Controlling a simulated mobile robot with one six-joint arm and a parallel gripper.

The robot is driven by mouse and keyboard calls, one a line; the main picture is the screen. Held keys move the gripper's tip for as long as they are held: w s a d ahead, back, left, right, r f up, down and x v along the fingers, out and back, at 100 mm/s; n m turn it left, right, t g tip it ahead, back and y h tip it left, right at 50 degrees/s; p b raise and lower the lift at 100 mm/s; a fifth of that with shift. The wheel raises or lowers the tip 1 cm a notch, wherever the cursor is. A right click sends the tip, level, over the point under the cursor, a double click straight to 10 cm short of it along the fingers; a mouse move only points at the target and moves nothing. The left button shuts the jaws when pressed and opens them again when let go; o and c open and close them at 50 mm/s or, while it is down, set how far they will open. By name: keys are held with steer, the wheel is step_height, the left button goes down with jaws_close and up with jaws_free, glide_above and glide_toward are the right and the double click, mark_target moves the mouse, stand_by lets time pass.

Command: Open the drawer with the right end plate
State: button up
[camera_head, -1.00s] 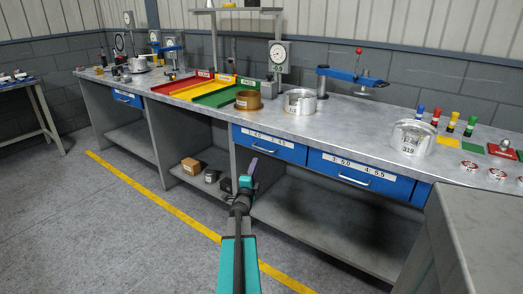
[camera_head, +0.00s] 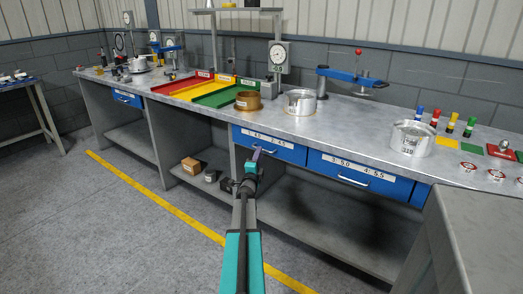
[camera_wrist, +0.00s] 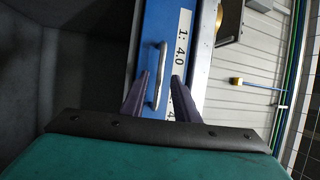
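Two blue drawers sit side by side under the bench top. The left drawer (camera_head: 288,154) has a label reading 1: 4.0 and 2: 4.5, and a silver handle. The right drawer (camera_head: 388,187) is labelled 3: 5.0 and 4: 5.5. Both look closed. My gripper (camera_head: 256,153) is at the left drawer's front. In the wrist view my gripper (camera_wrist: 160,75) is open, with purple fingers on either side of the handle (camera_wrist: 157,85); whether they touch it I cannot tell. No end plate shows inside a drawer.
The bench top (camera_head: 340,125) carries a silver ring part (camera_head: 300,102), a brown ring (camera_head: 248,101), a silver drum (camera_head: 412,138), and red, yellow and green trays (camera_head: 226,97). A grey cabinet (camera_head: 480,230) stands at the right. A small box (camera_head: 191,165) lies on the lower shelf.

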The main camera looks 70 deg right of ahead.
steer(key=shift+x, duration=2.4)
steer(key=shift+c, duration=0.4)
jaws_close()
